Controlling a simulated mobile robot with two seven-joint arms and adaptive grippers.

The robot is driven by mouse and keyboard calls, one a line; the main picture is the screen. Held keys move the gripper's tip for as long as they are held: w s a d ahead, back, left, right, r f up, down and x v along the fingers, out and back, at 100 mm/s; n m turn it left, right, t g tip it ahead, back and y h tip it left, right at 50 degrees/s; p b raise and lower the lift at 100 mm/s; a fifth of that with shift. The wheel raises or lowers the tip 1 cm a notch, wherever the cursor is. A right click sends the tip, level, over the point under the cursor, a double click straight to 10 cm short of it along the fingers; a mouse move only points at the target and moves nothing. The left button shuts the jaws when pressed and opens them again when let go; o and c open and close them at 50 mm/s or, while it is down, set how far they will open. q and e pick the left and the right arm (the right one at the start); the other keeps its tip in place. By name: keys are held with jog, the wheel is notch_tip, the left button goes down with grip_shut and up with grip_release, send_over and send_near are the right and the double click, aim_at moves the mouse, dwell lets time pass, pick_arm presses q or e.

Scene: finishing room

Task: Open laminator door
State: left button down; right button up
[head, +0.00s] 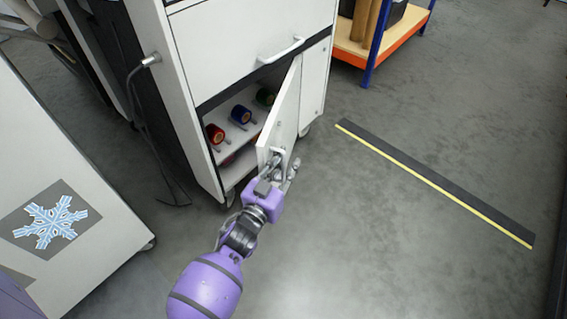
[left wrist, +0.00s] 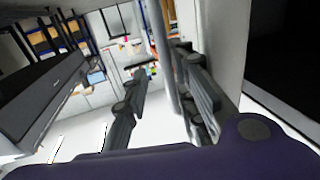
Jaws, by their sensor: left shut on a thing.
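The laminator (head: 225,40) is a white cabinet on castors at the top middle of the head view. Its lower door (head: 286,110) stands partly open, swung out toward me, and the shelf inside shows. My left gripper (head: 280,168) is at the free edge of the door, shut on the door's handle (head: 279,153). In the left wrist view, the gripper fingers (left wrist: 165,95) stand either side of a grey bar (left wrist: 166,60), beside the pale door panel (left wrist: 222,45). My right gripper is in neither view.
Rolls with red, blue and green ends (head: 241,114) lie inside the cabinet. A white unit with a snowflake sign (head: 50,221) stands at left. A shelf rack (head: 350,46) stands at the back. A black and yellow strip (head: 435,182) lies on the otherwise clear floor at right.

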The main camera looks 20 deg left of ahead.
pick_arm(q)
jog(key=c, duration=2)
grip_release()
jog(key=shift+w+d+r+h, duration=0.15)
jog(key=shift+w+d+r, duration=0.1)
jog(key=shift+d, duration=0.35)
jog(key=shift+w+d+r+h, duration=0.1)
jog(key=shift+w+d+h, duration=0.1)
jog(key=shift+d, duration=0.35)
jog(key=shift+o, duration=1.4)
jog(key=shift+w+d, duration=0.1)
jog(key=shift+d, duration=0.1)
jog(key=shift+w+f, duration=0.2)
jog(key=shift+f, duration=0.1)
jog(key=shift+c, duration=1.6)
jog(key=shift+s+a+r, duration=0.1)
jog(key=shift+c, duration=0.3)
